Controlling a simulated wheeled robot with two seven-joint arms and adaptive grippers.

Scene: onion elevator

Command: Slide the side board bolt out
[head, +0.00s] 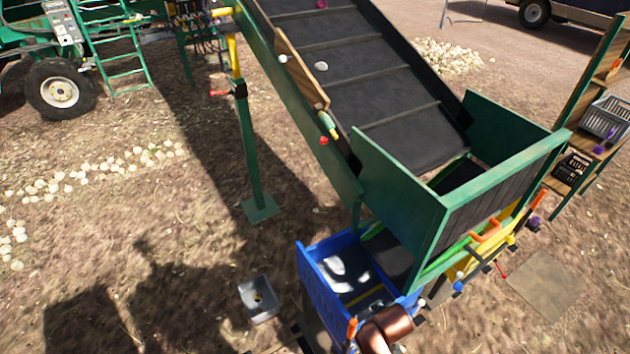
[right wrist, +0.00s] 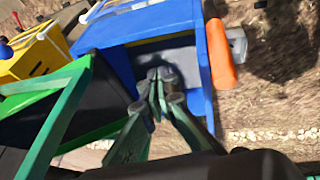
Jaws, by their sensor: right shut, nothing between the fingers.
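A wooden side board (head: 300,68) lies along the left edge of the dark conveyor. At its lower end is a small green and yellow piece (head: 327,124) that looks like the bolt, with a red knob (head: 323,141) just below it. Whether the bolt is fully seated is too small to tell. My right gripper (right wrist: 158,82) is shut and empty, over the blue crate in the right wrist view. In the head view only a part of my right arm shows at the bottom, well below the side board. My left gripper is not in view.
A blue crate (head: 322,286) stands under the green hopper (head: 400,185). An orange handle (right wrist: 220,55) is by the crate's edge in the right wrist view. A grey box (head: 258,299) sits on the ground. A green support post (head: 250,150) stands left of the conveyor.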

